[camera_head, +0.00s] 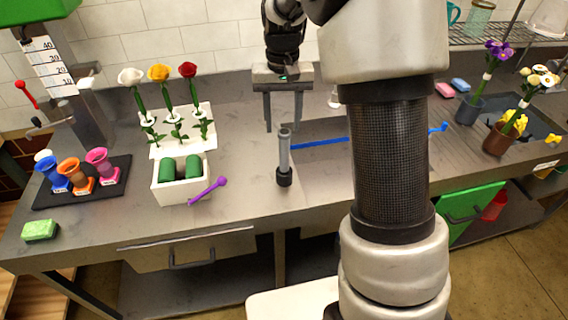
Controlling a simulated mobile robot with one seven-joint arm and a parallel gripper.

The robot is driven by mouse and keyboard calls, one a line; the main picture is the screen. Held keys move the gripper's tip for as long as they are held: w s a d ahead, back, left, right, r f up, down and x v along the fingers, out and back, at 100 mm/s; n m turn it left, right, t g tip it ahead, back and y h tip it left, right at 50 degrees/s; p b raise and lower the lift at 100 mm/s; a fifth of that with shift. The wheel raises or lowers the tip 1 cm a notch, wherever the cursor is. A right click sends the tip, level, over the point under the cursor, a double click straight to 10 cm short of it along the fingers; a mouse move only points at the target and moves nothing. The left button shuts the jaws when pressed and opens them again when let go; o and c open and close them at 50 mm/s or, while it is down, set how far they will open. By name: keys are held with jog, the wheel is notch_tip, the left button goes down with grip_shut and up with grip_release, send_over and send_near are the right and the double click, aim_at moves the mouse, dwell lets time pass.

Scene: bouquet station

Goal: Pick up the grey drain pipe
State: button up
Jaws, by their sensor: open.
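The grey drain pipe (284,153) stands upright on the grey counter (240,215). It is a thin grey tube, and its lower end sits in a short black base (284,177). My gripper (283,128) points down with its two fingers spread apart, and nothing shows between them. It appears above and behind the pipe's top in the picture; the exact depth gap is hard to tell. My arm hides part of the counter to the right of the pipe.
A white box (180,190) with green rolls and a purple tool (208,190) lie left of the pipe. Roses (159,73) stand behind the box. Colored cups on a black tray (122,172) are far left. Flower pots (497,140) stand right.

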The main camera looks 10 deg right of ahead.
aim_at(283, 132)
notch_tip(283, 132, down, 4)
jog(key=shift+f, duration=0.2)
jog(key=shift+d+f, duration=0.2)
jog(key=shift+f, duration=2.4)
grip_shut()
